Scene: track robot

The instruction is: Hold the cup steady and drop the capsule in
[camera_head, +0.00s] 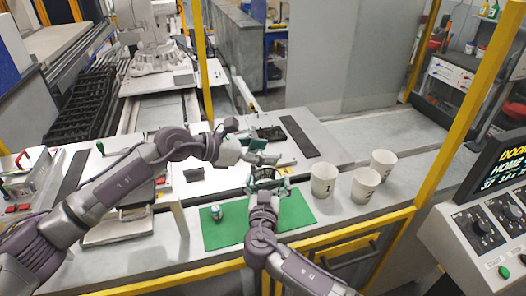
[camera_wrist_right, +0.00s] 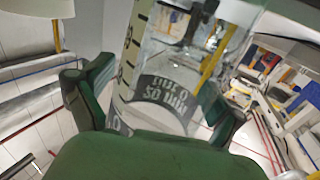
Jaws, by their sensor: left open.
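A clear cup with dark markings (camera_wrist_right: 165,60) stands between the green fingers of my right gripper (camera_wrist_right: 155,105) in the right wrist view. The fingers press close on both sides of it, and its inside is hard to make out. In the head view my right gripper (camera_head: 265,180) is at the green mat, mostly hiding the cup. My left gripper (camera_head: 264,158) is open, just above and behind the right one, with nothing clearly seen in it. A small light capsule-like cylinder (camera_head: 216,212) stands on the mat, left of my right gripper.
The green mat (camera_head: 295,212) lies on the grey worktable. Three white numbered cups, cup 1 (camera_head: 323,182), another (camera_head: 364,188) and a third (camera_head: 383,163), stand to its right. A yellow rail (camera_head: 335,236) runs along the front, and a control panel (camera_head: 485,232) is at right.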

